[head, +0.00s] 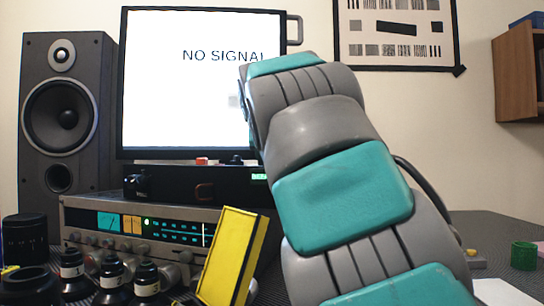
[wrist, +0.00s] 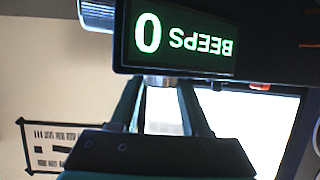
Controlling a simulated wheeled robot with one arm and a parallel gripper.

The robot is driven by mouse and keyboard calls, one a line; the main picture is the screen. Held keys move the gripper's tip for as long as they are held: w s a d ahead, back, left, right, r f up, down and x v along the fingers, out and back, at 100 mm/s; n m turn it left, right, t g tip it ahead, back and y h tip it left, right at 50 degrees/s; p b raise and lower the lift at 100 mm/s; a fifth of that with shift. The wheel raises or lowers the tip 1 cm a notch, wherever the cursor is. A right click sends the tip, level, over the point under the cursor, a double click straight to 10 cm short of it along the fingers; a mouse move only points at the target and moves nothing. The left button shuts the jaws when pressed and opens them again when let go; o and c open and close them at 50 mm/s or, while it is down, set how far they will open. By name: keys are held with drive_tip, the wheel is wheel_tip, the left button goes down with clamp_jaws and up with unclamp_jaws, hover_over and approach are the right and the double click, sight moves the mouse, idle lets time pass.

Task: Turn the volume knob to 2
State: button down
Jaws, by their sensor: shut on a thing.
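In the wrist view, my gripper (wrist: 162,88) has its two dark fingers on either side of a small silver knob (wrist: 160,82), shut on it. I cannot read any marking on the knob. In the head view, a black unit with a green display (head: 260,177) stands under the monitor, partly behind my arm. My gripper and the held knob are hidden there.
A silver receiver (head: 85,217) with several knobs, a speaker (head: 65,120) and a monitor (head: 195,85) stand behind. Dark bottles (head: 110,275) and a yellow block (head: 228,258) are in front. Another silver cylinder (wrist: 98,15) shows at the wrist view's top left.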

drive_tip(key=shift+r+m+p, duration=0.25)
drive_tip(key=shift+m+p, duration=0.05)
drive_tip(key=shift+p, duration=0.15)
drive_tip(key=m+h+p, duration=0.1)
drive_tip(key=p, duration=0.1)
drive_tip(key=h+p, duration=0.1)
drive_tip(key=p, duration=0.1)
drive_tip(key=shift+r+m+h, duration=0.35)
drive_tip(key=shift+m+h, duration=0.05)
drive_tip(key=m+h+p, duration=0.2)
drive_tip(key=p, duration=0.2)
drive_tip(key=shift+f+g, duration=0.15)
drive_tip(key=shift+g, duration=0.25)
drive_tip(key=shift+f+m+g+h+p, duration=0.2)
drive_tip(key=shift+m+g+h+p, duration=0.2)
drive_tip(key=shift+m+h+p, duration=0.6)
drive_tip(key=shift+f, duration=0.1)
drive_tip(key=shift+c, duration=1.8)
unclamp_jaws()
drive_tip(key=shift+f, duration=0.1)
drive_tip(key=shift+s, duration=0.1)
